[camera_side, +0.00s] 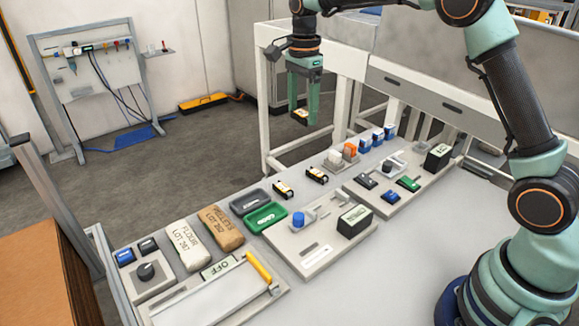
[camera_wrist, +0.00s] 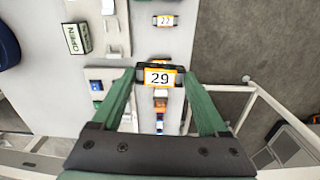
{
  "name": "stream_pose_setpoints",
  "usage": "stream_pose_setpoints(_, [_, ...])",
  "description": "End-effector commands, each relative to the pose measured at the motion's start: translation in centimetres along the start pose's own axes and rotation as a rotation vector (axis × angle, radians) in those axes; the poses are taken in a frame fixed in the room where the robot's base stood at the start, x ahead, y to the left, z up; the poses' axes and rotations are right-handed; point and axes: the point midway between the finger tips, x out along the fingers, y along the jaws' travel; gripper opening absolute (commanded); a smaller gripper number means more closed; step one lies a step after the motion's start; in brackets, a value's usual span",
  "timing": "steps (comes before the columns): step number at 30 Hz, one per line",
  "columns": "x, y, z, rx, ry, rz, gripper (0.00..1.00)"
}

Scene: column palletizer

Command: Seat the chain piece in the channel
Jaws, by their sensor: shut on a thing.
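My gripper (camera_side: 303,100) hangs above the back edge of the table. It is shut on a black chain piece (camera_side: 300,114) with a yellow-and-white label. In the wrist view this piece (camera_wrist: 159,79) reads 29 and sits between the two green fingertips, clear of the table. Two similar black pieces lie on the table, one nearer (camera_side: 283,189) and one farther right (camera_side: 316,174). One piece in the wrist view (camera_wrist: 166,21) reads 22. I cannot tell which grey fitting holds the channel.
A front panel (camera_side: 310,258) carries a blue knob (camera_side: 298,218) and a black display box (camera_side: 354,220). A second panel (camera_side: 420,185) has several buttons. Green (camera_side: 266,216) and dark trays, two bags and several small blue, white and orange boxes stand along the table.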

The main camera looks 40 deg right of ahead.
Motion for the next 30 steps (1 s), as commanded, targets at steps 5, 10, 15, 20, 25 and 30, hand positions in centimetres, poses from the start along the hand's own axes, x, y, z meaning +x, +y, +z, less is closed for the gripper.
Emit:
stream_pose_setpoints(5, [0.0,0.0,0.0,0.0,0.0,-0.001,0.17])
stream_pose_setpoints(10, [0.5,0.3,0.1,-0.057,0.0,0.0,0.17])
stream_pose_setpoints(15, [2.0,1.5,0.2,-0.276,0.0,0.002,0.17])
stream_pose_setpoints(20, [4.1,3.4,0.4,-0.573,-0.001,0.002,0.17])
stream_pose_setpoints(25, [6.3,5.7,0.5,-0.891,-0.001,0.003,0.17])
stream_pose_setpoints(30, [8.3,8.1,0.6,-1.203,-0.001,0.002,0.17])
